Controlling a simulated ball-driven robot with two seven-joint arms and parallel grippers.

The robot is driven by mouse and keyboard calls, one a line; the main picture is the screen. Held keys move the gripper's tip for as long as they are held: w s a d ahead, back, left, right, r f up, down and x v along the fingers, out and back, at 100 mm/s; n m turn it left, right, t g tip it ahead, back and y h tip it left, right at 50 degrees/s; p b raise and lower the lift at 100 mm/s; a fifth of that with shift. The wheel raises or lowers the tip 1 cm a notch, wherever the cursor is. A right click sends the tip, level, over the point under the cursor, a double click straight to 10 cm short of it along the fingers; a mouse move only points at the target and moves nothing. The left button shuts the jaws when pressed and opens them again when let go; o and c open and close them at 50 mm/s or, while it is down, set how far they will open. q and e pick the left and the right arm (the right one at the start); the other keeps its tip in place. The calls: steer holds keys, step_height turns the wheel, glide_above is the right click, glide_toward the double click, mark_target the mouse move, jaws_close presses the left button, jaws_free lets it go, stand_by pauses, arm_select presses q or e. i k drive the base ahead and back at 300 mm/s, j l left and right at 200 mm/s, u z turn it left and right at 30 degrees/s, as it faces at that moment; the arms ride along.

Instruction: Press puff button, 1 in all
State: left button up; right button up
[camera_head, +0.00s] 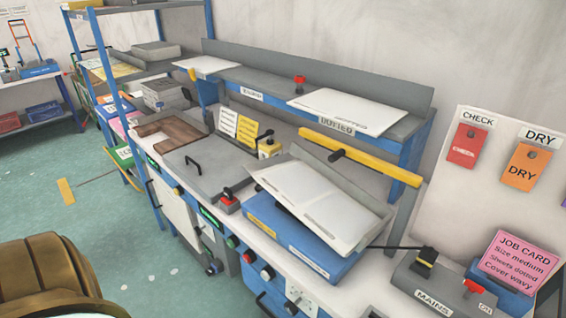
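Neither of my grippers is in view. No label reading "puff" is legible, so I cannot tell which control is the puff button. The blue bench front carries a green button (232,241), a red button (249,256) and a white knob (268,272).
A tilted white sheet lies on a blue unit (300,245). A yellow bar (360,157) spans above it. A grey MAINS box (440,285) and a pink job card (518,262) are at right. A brown padded object (50,272) is at lower left. Green floor (110,220) is open.

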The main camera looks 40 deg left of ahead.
mark_target(265, 277)
steer(key=u, duration=1.3)
steer(key=k+j, duration=0.05)
steer(key=j, duration=0.05)
